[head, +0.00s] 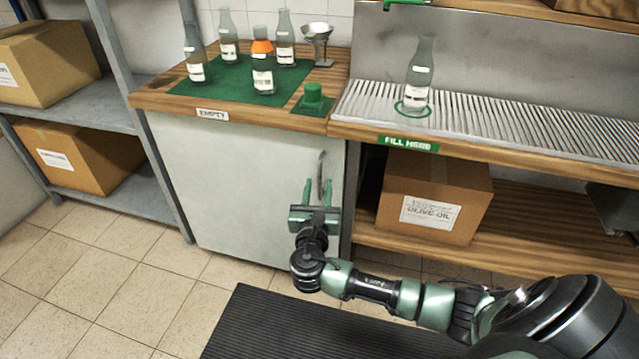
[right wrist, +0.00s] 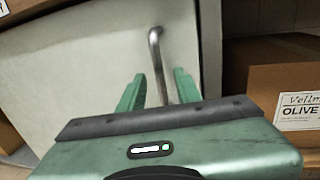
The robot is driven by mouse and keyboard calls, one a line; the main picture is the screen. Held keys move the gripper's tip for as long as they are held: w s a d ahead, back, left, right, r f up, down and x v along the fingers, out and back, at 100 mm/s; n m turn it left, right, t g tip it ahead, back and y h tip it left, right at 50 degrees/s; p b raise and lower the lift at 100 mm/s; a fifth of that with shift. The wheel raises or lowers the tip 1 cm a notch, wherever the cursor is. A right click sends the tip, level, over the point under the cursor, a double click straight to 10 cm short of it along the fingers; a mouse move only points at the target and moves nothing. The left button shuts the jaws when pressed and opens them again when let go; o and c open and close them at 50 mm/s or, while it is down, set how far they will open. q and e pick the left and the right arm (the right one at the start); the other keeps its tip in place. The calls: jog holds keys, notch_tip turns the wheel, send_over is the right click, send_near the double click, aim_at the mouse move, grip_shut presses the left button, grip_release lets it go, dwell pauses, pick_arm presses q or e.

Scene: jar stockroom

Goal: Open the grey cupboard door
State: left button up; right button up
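The grey cupboard door (head: 240,185) is below the left part of the counter and looks shut. Its upright metal bar handle (head: 321,170) is near the door's right edge. The handle also shows in the right wrist view (right wrist: 157,62). My right gripper (head: 318,183) is at the handle, with its two green fingers apart, one on each side of the bar. In the right wrist view the fingers of my right gripper (right wrist: 157,85) show gaps to the bar. The handle's lower end is hidden behind the gripper body. My left gripper is not in view.
An olive oil box (head: 433,200) stands on the open shelf right of the door. A metal rack (head: 150,150) with boxes stands close on the left. Several bottles stand on the green mat (head: 215,82) above.

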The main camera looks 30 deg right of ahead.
aim_at(319, 182)
jog(key=x, duration=0.2)
jog(key=shift+w+d+f, duration=0.1)
jog(key=shift+w+d, duration=0.1)
jog(key=shift+w+d+b, duration=0.3)
jog(key=shift+w, duration=0.1)
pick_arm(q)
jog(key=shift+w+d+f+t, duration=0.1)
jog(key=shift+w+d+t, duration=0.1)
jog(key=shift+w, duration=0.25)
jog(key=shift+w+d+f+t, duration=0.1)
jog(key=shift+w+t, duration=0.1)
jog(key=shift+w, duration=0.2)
pick_arm(e)
jog(key=shift+c, duration=0.2)
grip_shut()
